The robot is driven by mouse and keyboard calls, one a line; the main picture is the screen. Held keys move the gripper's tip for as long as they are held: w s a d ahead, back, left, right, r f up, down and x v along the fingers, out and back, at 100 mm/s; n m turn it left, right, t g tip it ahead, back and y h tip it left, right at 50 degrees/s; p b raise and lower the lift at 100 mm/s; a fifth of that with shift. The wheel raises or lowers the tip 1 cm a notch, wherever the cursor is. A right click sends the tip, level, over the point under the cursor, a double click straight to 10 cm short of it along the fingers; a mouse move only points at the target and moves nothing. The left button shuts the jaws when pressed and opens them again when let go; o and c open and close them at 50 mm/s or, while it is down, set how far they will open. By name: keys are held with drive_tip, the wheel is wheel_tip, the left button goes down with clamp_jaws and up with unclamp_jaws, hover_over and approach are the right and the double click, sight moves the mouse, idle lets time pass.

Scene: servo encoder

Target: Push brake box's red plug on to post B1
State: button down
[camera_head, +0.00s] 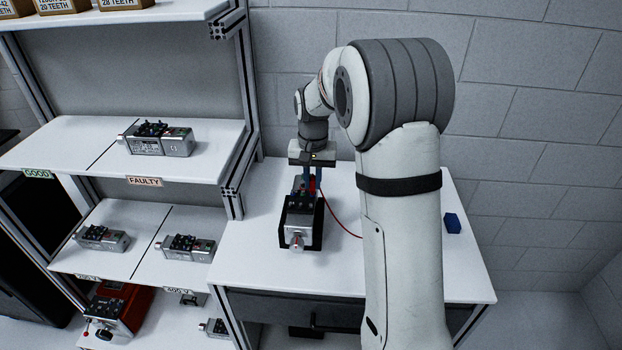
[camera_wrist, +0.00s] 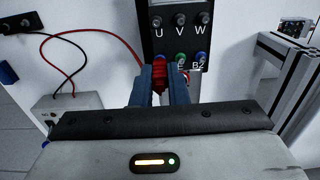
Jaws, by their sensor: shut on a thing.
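My gripper (camera_wrist: 162,88) is shut on the red plug (camera_wrist: 160,72), held between its two blue fingers. The plug is at the left end of the lower row of posts on the dark terminal panel (camera_wrist: 190,45), left of the posts marked E and B2. Post B1 and its label are hidden, so I cannot tell whether the plug is on it. The brake box (camera_wrist: 65,112) is a white box at left, with a red lead to the plug. In the head view, my gripper (camera_head: 307,184) is above the servo motor (camera_head: 299,228).
The motor sits in a black cradle (camera_head: 283,236) on the white bench (camera_head: 250,262). A black plug (camera_wrist: 22,24) lies apart at upper left. A blue block (camera_head: 452,223) is at the bench's right. Shelving with other motors (camera_head: 157,139) stands at left.

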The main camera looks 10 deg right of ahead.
drive_tip(key=shift+f, duration=0.2)
drive_tip(key=c, duration=1.3)
unclamp_jaws()
drive_tip(key=shift+c, duration=0.2)
drive_tip(key=shift+r, duration=0.15)
drive_tip(key=shift+r+p, duration=2.2)
drive_tip(key=shift+r, duration=1.2)
drive_tip(key=shift+s, duration=0.1)
